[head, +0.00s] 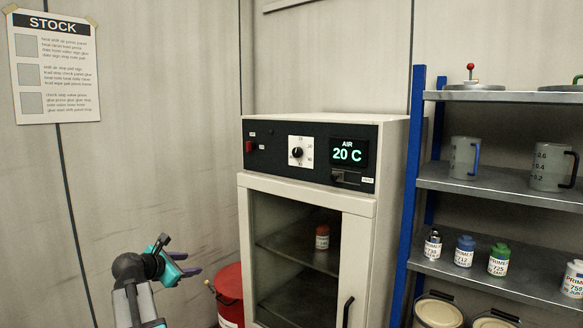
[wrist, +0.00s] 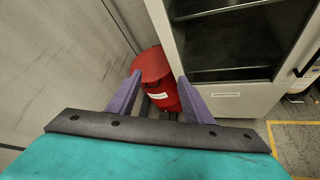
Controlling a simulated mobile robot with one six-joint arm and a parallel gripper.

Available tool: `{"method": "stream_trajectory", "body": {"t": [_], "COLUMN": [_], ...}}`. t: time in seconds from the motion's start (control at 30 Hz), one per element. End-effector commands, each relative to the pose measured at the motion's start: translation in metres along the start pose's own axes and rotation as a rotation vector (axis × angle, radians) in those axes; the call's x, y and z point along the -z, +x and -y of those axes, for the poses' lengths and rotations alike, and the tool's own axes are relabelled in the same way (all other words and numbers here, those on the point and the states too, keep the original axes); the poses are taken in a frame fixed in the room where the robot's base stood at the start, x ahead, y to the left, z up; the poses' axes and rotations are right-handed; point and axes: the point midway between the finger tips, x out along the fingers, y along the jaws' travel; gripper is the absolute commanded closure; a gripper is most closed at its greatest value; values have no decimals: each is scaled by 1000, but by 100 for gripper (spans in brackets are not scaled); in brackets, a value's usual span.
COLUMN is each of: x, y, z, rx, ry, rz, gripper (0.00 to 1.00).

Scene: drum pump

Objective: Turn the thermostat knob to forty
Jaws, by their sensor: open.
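The thermostat knob (head: 297,152) is a small black dial on a white scale plate, on the dark control panel at the top of a white cabinet. Its numbers are too small to read surely. The display (head: 348,154) beside it reads "AIR 20 C". My gripper (head: 190,273) is open and empty, low and to the left of the cabinet, well apart from the knob. In the wrist view my gripper's purple fingers (wrist: 155,95) are spread, with the red drum beyond them. The knob is not in the wrist view.
The cabinet (head: 362,235) has a glass door with a handle and an orange-labelled can (head: 322,237) inside. A red drum (head: 230,292) stands on the floor left of it. A blue-post shelf (head: 495,185) with jugs and primer cans is at the right. A red switch (head: 250,147) sits left of the knob.

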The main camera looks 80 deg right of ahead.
Motion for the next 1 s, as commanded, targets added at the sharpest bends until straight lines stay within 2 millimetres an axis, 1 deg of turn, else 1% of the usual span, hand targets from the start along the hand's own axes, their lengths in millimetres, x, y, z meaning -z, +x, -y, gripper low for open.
{"method": "stream_trajectory", "body": {"t": [0.03,0.07,0.1,0.17,0.2,0.27,0.3,0.37,0.4,0.47,0.5,0.6,0.7,0.8,0.9,1.0], "x": [-32,-49,-72,-107,-130,-165,-188,-223,-245,-279,-300,-346,-379,-398,-407,-409], "y": [1,0,0,-2,-4,-8,-11,-17,-22,-30,-35,-50,-62,-70,-74,-74], "z": [-3,-4,-4,-4,-4,-2,-1,2,5,10,13,22,29,34,36,37], "rx": [-2,-2,-1,2,7,15,21,35,45,63,77,110,138,157,166,168], "ry": [-14,-28,-46,-73,-92,-121,-141,-170,-190,-219,-238,-282,-316,-337,-349,-351], "rz": [38,61,90,136,167,213,244,290,320,366,394,457,503,530,542,545], "gripper": [54,54,54,54,54,54,54,54,54,54,54,54,54,54,54,54]}}
